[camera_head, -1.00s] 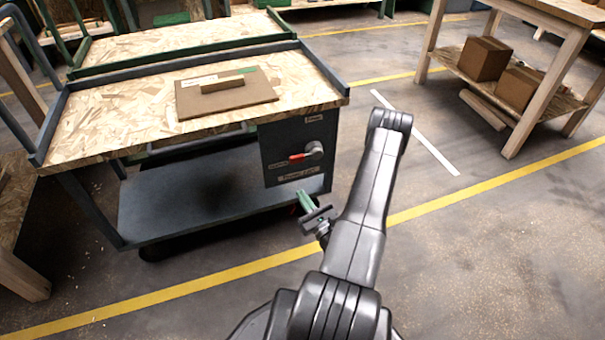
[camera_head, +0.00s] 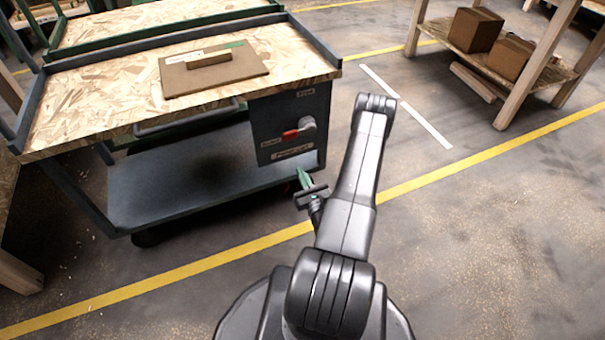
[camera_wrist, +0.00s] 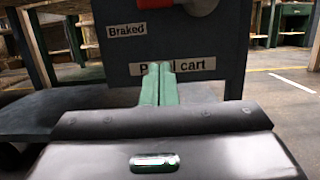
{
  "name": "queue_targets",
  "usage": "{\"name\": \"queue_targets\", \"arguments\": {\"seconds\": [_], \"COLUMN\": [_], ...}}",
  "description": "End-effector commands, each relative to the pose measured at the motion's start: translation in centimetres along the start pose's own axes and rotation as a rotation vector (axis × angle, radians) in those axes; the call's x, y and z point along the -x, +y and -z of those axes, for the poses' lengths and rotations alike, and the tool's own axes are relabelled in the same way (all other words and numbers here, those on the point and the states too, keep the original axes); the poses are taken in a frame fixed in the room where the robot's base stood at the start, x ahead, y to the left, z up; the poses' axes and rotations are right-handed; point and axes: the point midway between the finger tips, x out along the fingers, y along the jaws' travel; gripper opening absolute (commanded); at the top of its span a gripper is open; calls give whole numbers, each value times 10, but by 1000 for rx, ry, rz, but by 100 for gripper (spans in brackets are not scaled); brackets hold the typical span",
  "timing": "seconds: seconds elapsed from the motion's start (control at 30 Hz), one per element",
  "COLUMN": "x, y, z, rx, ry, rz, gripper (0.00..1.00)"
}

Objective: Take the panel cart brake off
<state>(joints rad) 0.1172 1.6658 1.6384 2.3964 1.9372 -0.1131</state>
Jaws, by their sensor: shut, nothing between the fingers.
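The panel cart (camera_head: 330,62) has a chipboard top, a grey lower shelf and a dark end panel (camera_head: 268,108). On the end panel is a grey round knob (camera_head: 307,123) with a red lever (camera_head: 291,133), which points left toward a label. In the wrist view that label (camera_wrist: 127,30) reads "Braked", and a "Panel cart" label (camera_wrist: 200,68) sits below it. The red lever (camera_wrist: 154,2) is cut off at the top edge there. My gripper (camera_wrist: 158,70) has green fingers, shut and empty, in front of the panel and below the lever. It also shows in the head view (camera_head: 303,176).
A brown board with a block (camera_head: 215,70) lies on the cart top. A wooden rack (camera_head: 510,104) with cardboard boxes (camera_head: 475,29) stands at the right. Another green-framed cart (camera_head: 150,18) stands behind. The floor right of the cart is clear.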

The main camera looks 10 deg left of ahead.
Motion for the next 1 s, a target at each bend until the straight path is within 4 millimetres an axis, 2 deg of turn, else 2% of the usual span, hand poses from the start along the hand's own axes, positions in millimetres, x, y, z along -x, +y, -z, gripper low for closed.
{"name": "queue_targets", "arguments": {"seconds": [0.33, 0.6, 1.0], "x": [-77, -80, -82], "y": [1, 0, 0], "z": [2, -29, -39], "rx": [2, 1, 0], "ry": [-5, -1, 0], "rz": [-4, 0, 0], "gripper": [0, 0, 0]}}
